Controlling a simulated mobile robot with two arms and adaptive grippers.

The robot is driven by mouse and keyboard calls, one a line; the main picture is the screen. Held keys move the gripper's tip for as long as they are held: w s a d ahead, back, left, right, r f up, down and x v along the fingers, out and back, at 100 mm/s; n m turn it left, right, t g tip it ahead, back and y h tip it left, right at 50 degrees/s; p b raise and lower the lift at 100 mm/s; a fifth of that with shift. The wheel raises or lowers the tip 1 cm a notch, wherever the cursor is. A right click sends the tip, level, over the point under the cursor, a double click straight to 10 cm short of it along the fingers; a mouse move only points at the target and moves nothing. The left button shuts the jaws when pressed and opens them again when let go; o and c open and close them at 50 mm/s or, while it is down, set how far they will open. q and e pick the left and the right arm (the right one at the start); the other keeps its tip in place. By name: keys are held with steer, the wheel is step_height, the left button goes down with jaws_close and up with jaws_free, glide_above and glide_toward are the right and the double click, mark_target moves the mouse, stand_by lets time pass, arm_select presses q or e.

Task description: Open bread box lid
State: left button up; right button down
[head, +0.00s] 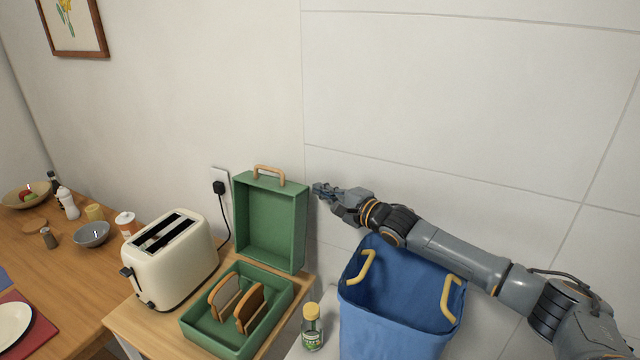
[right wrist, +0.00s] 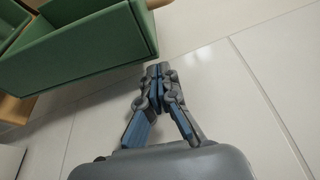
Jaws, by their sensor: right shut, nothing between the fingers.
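The green bread box stands on a wooden surface with its lid (head: 270,220) swung up, upright against the wall behind the base (head: 238,345). The lid's tan handle (head: 268,174) is at its top edge. Two brown slices (head: 250,308) stand in the base. My right gripper (head: 318,189) is shut and empty, just right of the raised lid's upper corner. In the right wrist view its fingertips (right wrist: 158,72) are together beside the lid (right wrist: 85,45), apart from the handle. My left gripper is not in view.
A cream toaster (head: 175,262) stands left of the box. A blue bin (head: 395,315) with yellow handles is below my right arm. A yellow-capped jar (head: 312,328) stands between box and bin. The wall is close behind.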

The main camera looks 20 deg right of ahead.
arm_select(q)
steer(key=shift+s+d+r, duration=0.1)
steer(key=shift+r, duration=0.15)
arm_select(e)
steer(key=shift+x, duration=0.9)
steer(key=shift+n, duration=0.5)
steer(key=s+a+p, duration=0.1)
steer(key=s+a+r+p, duration=0.2)
steer(key=a, duration=0.1)
steer(key=shift+s, duration=0.1)
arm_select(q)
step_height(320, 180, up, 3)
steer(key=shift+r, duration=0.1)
arm_select(e)
steer(key=shift+f, duration=0.1)
